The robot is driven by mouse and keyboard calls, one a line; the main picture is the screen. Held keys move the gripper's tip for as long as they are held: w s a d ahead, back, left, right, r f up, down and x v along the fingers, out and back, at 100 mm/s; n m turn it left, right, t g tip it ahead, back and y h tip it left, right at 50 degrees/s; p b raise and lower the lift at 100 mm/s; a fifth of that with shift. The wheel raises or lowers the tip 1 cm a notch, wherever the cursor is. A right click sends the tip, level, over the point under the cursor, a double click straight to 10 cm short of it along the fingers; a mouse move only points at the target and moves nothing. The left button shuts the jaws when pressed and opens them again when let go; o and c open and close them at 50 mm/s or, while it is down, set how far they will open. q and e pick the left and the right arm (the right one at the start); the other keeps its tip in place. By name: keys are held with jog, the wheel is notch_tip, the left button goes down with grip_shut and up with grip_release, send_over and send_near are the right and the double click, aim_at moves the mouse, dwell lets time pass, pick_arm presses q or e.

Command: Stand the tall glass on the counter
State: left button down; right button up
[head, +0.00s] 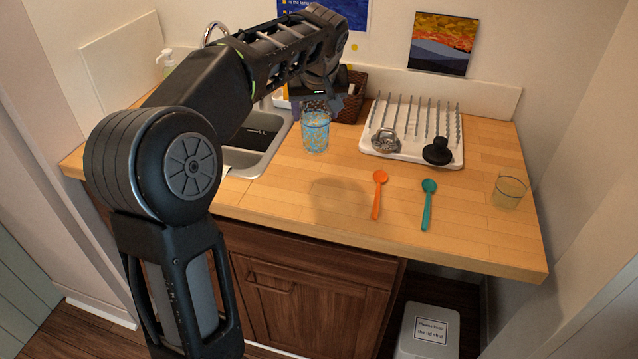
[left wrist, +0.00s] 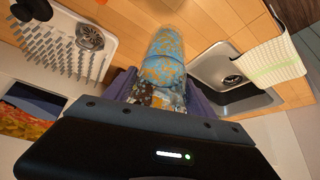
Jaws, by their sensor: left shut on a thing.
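The tall glass (head: 316,135), blue with an orange pattern, is upright beside the sink, over the wooden counter (head: 270,195). My left gripper (head: 318,103) comes down from above and is shut on its upper part. In the left wrist view the glass (left wrist: 164,62) sits between the two fingers of the gripper (left wrist: 160,92), and its far end points away from the camera. I cannot tell whether its base touches the counter. My right gripper is in neither view.
A white drying rack (head: 390,152) with a strainer (head: 386,140) and a black stopper-like item (head: 437,151) stands right. Orange (head: 377,195) and teal (head: 428,205) spoons lie in front. A short glass (head: 508,191) stands far right. The sink (head: 262,150) is left; a basket (head: 352,98) is behind.

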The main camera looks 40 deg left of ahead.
aim_at(316, 148)
pick_arm(q)
jog(key=shift+d, duration=0.15)
jog(key=shift+f, duration=3.05)
jog(key=shift+f, duration=0.1)
jog(key=shift+f+p, duration=0.4)
jog(key=shift+f, duration=1.4)
jog(key=shift+f, duration=0.1)
jog(key=shift+c, duration=1.5)
grip_release()
